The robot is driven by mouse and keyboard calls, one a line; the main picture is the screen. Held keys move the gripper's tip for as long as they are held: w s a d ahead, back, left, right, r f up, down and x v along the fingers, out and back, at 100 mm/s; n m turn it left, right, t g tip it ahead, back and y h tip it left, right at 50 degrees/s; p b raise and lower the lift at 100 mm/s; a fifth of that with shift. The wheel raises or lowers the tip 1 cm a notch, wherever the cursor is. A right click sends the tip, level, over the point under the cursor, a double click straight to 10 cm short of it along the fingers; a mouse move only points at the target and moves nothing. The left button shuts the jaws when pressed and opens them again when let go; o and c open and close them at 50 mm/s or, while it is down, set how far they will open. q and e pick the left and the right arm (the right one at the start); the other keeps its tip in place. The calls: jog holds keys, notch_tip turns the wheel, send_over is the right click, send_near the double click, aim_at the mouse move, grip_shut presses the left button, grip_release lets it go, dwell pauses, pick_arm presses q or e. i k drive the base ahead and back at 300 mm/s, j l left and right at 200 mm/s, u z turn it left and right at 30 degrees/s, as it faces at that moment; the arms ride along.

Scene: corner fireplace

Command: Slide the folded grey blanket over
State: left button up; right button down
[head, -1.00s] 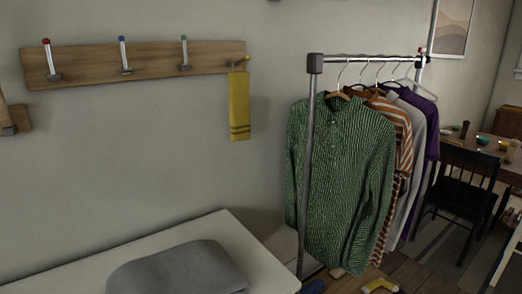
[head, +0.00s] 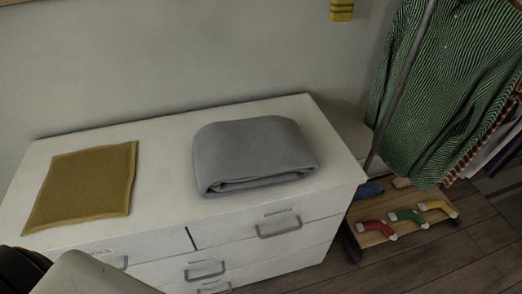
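The folded grey blanket (head: 250,152) lies flat on top of a white dresser (head: 165,150), right of the middle. At the bottom left, a dark and a pale part of my own body cover the dresser's front left corner. Neither of my grippers is in view, and nothing touches the blanket.
A mustard yellow cloth (head: 84,186) lies flat on the dresser's left part. Drawer handles (head: 278,225) stick out at the front. Right of the dresser stand a clothes rack with a green striped shirt (head: 445,80) and a low wooden board (head: 405,222) with coloured pieces.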

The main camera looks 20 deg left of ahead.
aim_at(254, 149)
jog(key=i+l+u, duration=0.35)
jog(key=i+l, duration=0.2)
jog(key=l, duration=0.2)
jog(key=i+l+u, duration=0.2)
jog(key=l, duration=0.25)
jog(key=i, duration=0.05)
